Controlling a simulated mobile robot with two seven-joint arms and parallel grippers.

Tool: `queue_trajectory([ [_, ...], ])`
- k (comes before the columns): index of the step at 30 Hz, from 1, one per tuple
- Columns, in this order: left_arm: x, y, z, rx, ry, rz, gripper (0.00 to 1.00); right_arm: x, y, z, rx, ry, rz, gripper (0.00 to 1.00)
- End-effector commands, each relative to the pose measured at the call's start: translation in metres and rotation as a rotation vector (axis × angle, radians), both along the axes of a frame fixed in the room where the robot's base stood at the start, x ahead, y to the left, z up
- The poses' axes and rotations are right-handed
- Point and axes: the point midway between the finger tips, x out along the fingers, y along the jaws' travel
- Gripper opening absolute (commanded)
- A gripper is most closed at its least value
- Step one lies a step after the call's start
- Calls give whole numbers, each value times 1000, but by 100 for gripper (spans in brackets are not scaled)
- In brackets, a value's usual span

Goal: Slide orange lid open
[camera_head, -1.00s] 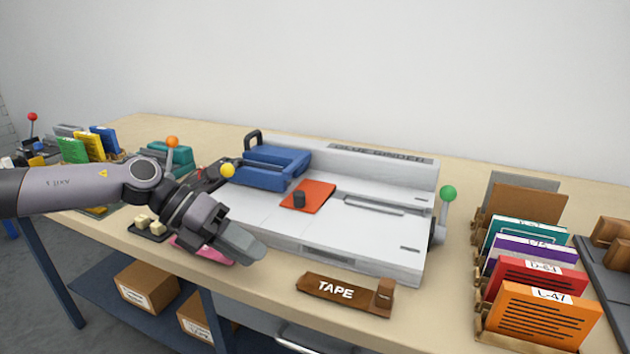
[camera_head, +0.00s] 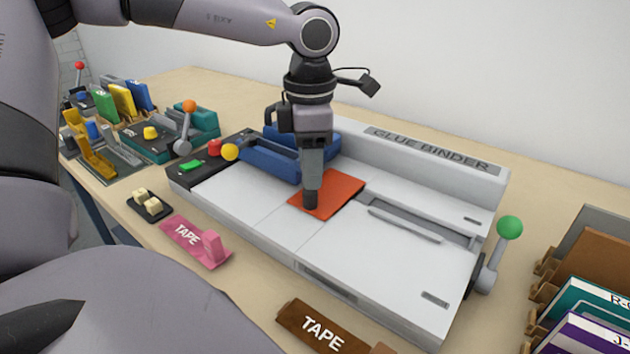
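The orange lid (camera_head: 340,194) is a flat square plate on the white top of the glue binder (camera_head: 405,262), between the blue clamp block and a long slot. A dark knob (camera_head: 310,201) stands on its near-left part. My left gripper (camera_head: 311,187) points straight down at the knob, its grey finger reaching the knob's top. I see the fingers edge-on, so whether they are open or closed around the knob is unclear. The far side of the knob and part of the lid are hidden behind the gripper. My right gripper is not in view.
The blue clamp block (camera_head: 268,163) is just behind-left of the gripper. A green-balled lever (camera_head: 509,228) stands at the binder's right end. Pink (camera_head: 190,236) and brown (camera_head: 325,329) tape holders lie in front. Upright folders (camera_head: 587,293) stand at right.

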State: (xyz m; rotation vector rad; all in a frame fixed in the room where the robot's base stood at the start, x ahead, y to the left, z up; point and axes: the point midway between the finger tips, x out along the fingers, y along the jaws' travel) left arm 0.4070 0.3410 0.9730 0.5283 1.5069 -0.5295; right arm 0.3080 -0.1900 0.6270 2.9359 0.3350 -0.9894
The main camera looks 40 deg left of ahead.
Motion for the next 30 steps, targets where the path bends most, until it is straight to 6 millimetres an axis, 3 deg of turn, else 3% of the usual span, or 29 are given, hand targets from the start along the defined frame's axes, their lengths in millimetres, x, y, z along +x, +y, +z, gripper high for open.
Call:
queue_trajectory([
  [7, 0, 0, -33, -2, 0, 1, 38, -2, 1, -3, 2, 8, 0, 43],
  [17, 0, 0, -39, -3, -2, 2, 38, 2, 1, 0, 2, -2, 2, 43],
  [18, 0, 0, -39, -3, -2, 2, 34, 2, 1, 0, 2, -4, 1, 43],
  [21, 0, 0, -39, -3, -2, 2, 2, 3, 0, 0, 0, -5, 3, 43],
  [30, -7, -1, -39, -4, -3, 2, 0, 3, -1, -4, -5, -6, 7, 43],
])
